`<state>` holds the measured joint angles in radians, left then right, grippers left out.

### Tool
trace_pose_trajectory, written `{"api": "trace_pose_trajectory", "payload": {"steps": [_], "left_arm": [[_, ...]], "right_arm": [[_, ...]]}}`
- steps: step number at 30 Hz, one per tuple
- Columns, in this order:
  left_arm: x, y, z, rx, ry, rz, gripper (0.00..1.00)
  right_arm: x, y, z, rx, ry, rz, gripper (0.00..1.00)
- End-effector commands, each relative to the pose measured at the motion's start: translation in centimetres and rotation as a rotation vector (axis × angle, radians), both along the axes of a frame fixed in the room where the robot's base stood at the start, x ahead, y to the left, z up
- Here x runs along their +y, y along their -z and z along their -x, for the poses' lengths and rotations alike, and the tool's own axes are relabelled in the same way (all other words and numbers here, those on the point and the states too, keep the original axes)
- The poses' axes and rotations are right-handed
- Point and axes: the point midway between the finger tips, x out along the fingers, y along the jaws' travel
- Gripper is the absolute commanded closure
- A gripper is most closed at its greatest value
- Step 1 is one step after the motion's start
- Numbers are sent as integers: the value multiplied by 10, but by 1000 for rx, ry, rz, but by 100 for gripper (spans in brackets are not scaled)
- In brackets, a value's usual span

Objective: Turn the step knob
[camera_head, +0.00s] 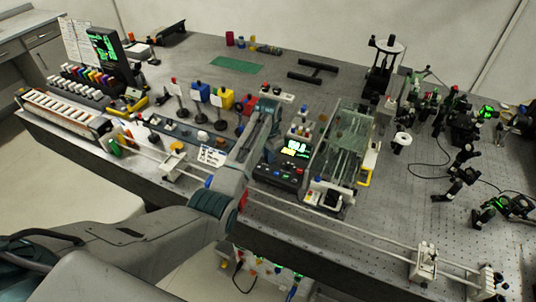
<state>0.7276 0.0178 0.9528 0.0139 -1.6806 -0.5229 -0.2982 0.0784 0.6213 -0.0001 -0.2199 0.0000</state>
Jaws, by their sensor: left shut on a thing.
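A dark control box (282,172) with a lit green display (297,148) and several small coloured buttons or knobs stands at the front middle of the bench. My left arm reaches in from the lower left, and its wrist bends down by the box's left side. My left gripper (265,150) is shut there, with its fingertips small and partly hidden by the arm. The step knob cannot be made out apart from the gripper; it seems to be what the fingers hold. Its angle cannot be read. My right gripper is not in view.
A clear-covered apparatus (345,143) stands close right of the box. A white rail (335,228) runs along the bench's front edge. Bottles and coloured blocks (222,98) stand left of my arm. Optical mounts (460,125) fill the right. Bare bench shows near the green mat (236,65).

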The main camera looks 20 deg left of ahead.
Motion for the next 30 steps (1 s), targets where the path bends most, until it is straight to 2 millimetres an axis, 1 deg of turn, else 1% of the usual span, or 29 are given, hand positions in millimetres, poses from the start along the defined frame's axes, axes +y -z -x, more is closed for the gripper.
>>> {"api": "trace_pose_trajectory", "payload": {"steps": [12,18,24,30], "left_arm": [[1,-1,-1,0,-344,-1,100],[2,-1,-1,0,-489,-1,100],[2,-1,-1,-1,-590,-1,100],[2,-1,-1,-1,-644,-1,100]], "right_arm": [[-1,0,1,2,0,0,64],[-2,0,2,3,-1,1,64],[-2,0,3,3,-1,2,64],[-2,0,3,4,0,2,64]]}}
